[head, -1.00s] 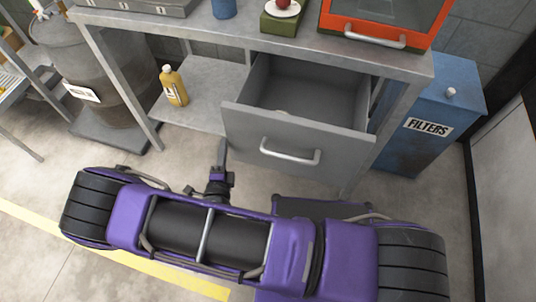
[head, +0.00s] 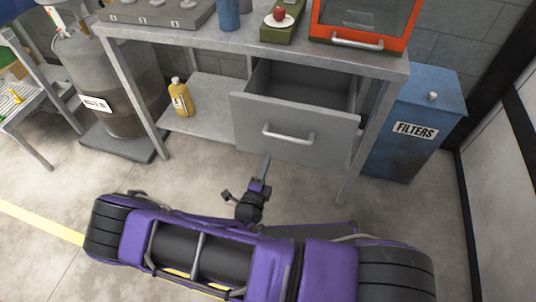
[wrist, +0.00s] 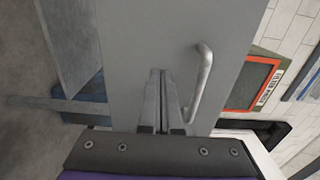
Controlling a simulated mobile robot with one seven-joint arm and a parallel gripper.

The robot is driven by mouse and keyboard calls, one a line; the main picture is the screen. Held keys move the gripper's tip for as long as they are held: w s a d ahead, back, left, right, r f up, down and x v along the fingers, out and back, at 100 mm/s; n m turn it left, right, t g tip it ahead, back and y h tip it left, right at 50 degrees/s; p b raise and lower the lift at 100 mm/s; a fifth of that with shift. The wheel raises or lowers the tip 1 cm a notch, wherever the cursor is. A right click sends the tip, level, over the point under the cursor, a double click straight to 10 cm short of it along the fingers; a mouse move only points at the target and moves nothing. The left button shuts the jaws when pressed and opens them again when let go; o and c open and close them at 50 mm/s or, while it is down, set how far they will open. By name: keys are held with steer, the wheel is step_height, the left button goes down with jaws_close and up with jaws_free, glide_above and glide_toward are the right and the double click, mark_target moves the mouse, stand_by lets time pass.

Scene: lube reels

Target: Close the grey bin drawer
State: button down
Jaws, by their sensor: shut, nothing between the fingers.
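The grey bin drawer (head: 310,118) under the bench is partly open, and its inside shows empty where visible. Its flat front has a pale bar handle (head: 288,135). In the wrist view the drawer front (wrist: 130,45) fills the middle, with the handle (wrist: 204,80) right of my fingers. My gripper (head: 267,158) is shut and empty, low at the drawer front, below and left of the handle. Its fingertips also show in the wrist view (wrist: 158,72), pointing at the panel. I cannot tell whether they touch it.
The metal bench (head: 270,48) stands over the drawer, with a bench leg to its right. A blue filters bin (head: 415,125) stands to the right. A yellow bottle (head: 181,98) is on the lower shelf, and a drum (head: 110,85) stands left. Floor in front is mostly clear.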

steer(key=b+x, duration=0.1)
steer(key=x, duration=1.1)
steer(key=shift+w, duration=0.3)
